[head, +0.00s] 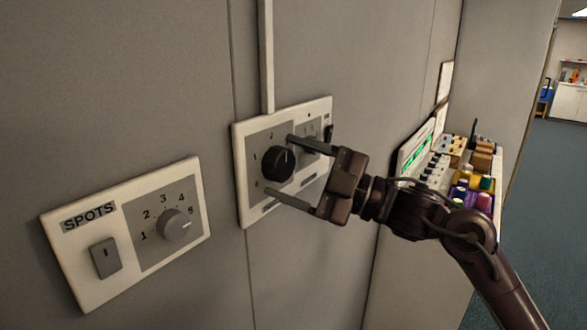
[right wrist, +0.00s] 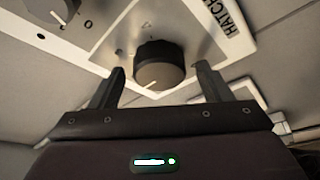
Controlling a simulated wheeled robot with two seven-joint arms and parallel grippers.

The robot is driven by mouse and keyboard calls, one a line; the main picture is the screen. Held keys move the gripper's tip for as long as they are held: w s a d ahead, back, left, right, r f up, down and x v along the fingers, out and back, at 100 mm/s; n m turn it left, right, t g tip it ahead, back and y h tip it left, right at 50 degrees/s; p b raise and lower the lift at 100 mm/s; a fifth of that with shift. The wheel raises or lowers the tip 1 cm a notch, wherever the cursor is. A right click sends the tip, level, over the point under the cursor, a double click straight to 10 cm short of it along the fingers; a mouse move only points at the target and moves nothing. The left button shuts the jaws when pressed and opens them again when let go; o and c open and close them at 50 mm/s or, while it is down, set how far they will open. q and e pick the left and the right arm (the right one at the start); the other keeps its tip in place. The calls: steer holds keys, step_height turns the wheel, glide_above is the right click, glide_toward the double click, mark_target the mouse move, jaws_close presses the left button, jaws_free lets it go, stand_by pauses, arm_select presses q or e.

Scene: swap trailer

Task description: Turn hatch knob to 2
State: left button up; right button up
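The hatch knob (head: 278,164) is a black round dial on a grey plate of the white wall panel (head: 241,170) in the head view. It also shows in the right wrist view (right wrist: 159,66), beside a label reading HATCH (right wrist: 234,16). My right gripper (head: 277,168) is open, with one finger above and one below the knob in the head view. In the right wrist view its fingers (right wrist: 160,85) stand on either side of the knob with gaps. The number the knob's pointer is at cannot be read clearly. My left gripper is not in view.
A SPOTS panel (head: 75,258) with a grey knob (head: 175,224) and a switch (head: 105,258) is on the wall at left. A second dial is partly hidden behind the upper right finger. A shelf with several coloured items (head: 470,190) stands at right.

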steer(key=b+v, duration=0.3)
steer(key=v, duration=0.4)
steer(key=shift+s+d, duration=0.15)
steer(key=shift+d, duration=0.2)
steer(key=shift+f, duration=0.1)
